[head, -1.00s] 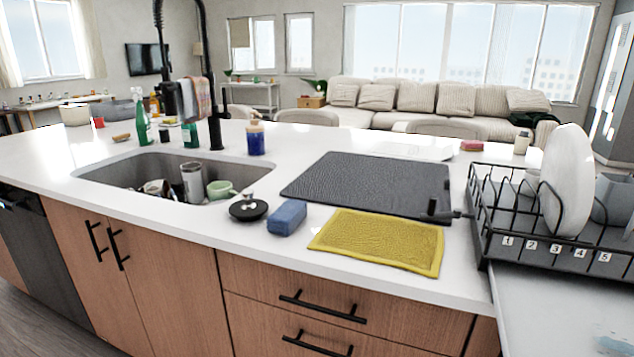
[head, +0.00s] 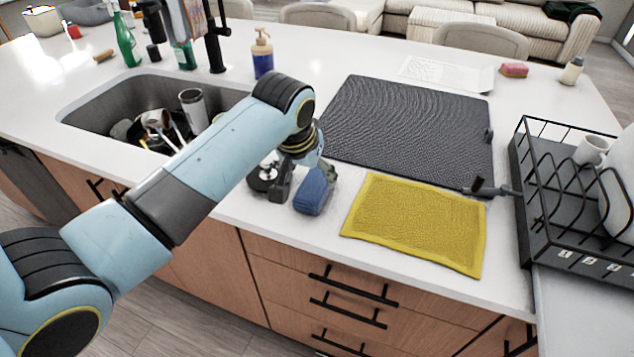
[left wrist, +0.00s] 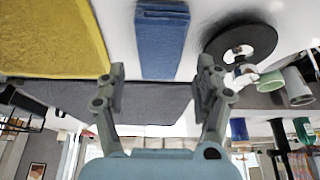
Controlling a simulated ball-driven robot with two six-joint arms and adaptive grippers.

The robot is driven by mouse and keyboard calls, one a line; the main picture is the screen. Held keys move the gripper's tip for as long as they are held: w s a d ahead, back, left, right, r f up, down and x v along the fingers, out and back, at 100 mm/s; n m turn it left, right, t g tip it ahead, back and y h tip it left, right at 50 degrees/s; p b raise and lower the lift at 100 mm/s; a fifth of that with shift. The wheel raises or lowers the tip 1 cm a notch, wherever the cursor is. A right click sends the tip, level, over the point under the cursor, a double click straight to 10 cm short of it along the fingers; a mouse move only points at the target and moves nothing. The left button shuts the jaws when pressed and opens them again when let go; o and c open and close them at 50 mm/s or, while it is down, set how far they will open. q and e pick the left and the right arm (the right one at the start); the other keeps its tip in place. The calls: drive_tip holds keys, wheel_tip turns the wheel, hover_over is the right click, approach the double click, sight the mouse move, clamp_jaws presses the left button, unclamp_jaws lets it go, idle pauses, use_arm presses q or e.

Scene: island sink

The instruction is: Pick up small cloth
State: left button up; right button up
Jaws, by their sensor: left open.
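A yellow cloth (head: 415,222) lies flat near the counter's front edge; it also shows at upper left in the left wrist view (left wrist: 50,38). A small blue block (head: 314,191), a folded cloth or a sponge, lies left of it and shows at top centre in the left wrist view (left wrist: 162,40). My left gripper (head: 305,182) is open and empty at the blue block, one finger on its left side in the head view. In the left wrist view the block lies beyond and between the fingertips (left wrist: 160,72). Contact is unclear. My right gripper is out of view.
A dark mat (head: 405,130) lies behind the cloths. A black dish rack (head: 545,200) stands at right. A round black stopper (head: 262,177) lies left of the gripper, near the sink (head: 85,110). A patterned towel (head: 190,18) hangs at the faucet.

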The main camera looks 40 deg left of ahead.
sight(314, 182)
use_arm(q)
drive_tip(key=shift+w+a+f, duration=0.15)
drive_tip(key=shift+w+f, duration=0.2)
drive_tip(key=shift+f, duration=0.3)
drive_tip(key=shift+p+x, duration=0.35)
drive_tip(key=shift+x, duration=2)
drive_tip(key=shift+c, duration=0.5)
drive_tip(key=c, duration=0.8)
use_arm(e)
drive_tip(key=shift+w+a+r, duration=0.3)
use_arm(q)
drive_tip(key=shift+r, duration=0.15)
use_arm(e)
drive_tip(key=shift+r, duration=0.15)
